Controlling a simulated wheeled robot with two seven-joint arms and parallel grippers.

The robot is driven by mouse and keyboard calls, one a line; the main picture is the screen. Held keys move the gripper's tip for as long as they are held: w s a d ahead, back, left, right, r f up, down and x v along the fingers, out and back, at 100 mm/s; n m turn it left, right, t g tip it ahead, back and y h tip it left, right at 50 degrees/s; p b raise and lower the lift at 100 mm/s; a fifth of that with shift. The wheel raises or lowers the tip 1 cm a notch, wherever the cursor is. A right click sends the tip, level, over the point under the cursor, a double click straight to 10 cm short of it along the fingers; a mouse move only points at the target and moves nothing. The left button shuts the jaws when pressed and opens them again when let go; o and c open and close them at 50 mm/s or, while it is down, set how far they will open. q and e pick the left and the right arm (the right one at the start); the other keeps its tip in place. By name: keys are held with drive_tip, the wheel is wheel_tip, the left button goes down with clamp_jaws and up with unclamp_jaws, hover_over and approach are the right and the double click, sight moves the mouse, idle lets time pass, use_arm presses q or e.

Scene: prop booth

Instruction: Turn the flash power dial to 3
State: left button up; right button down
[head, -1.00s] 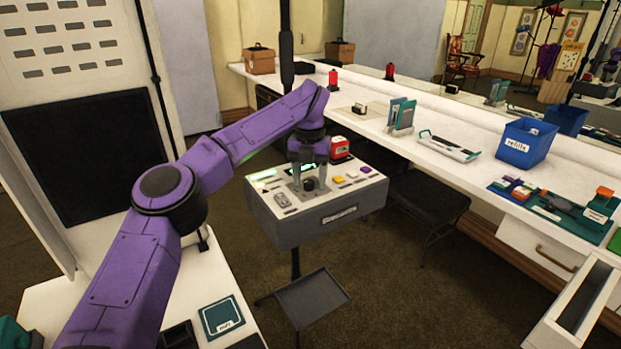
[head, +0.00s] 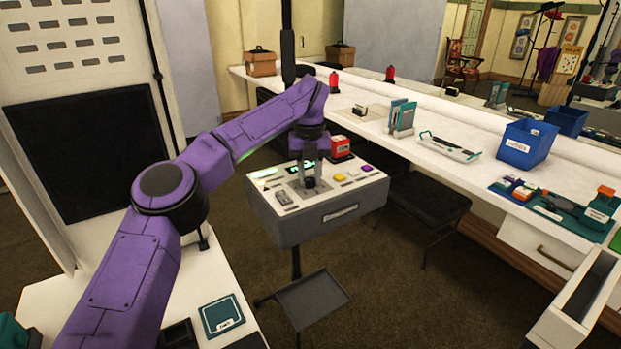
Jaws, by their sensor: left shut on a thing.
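The flash power dial (head: 310,182) is a small black knob on the white top of a grey control box (head: 318,224). My left gripper (head: 310,178) points down at the dial from above, its fingers shut on the dial's sides. The dial's pointer and its number marks are too small or hidden by the fingers to read. A green lit display (head: 303,164) shows behind the fingers, partly covered. My right gripper is not in view.
The panel also has a grey switch (head: 283,197), a yellow button (head: 339,177) and a purple button (head: 367,168). A red device (head: 340,147) stands at its back edge. A white counter (head: 380,125) with a blue bin (head: 527,143) runs behind.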

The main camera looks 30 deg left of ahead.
use_arm(q)
drive_tip(key=n, duration=0.1)
drive_tip(key=n+b, duration=0.1)
drive_tip(key=n, duration=0.1)
drive_tip(key=n+b, duration=0.1)
drive_tip(key=shift+f+n, duration=0.3)
drive_tip(key=shift+n, duration=0.1)
drive_tip(key=n+b, duration=0.2)
drive_tip(key=n, duration=0.2)
drive_tip(key=shift+n, duration=0.3)
drive_tip(key=n+b, duration=0.2)
drive_tip(key=n, duration=0.2)
drive_tip(key=shift+w+f, duration=0.1)
drive_tip(key=shift+n+b, duration=0.5)
drive_tip(key=shift+n, duration=1.2)
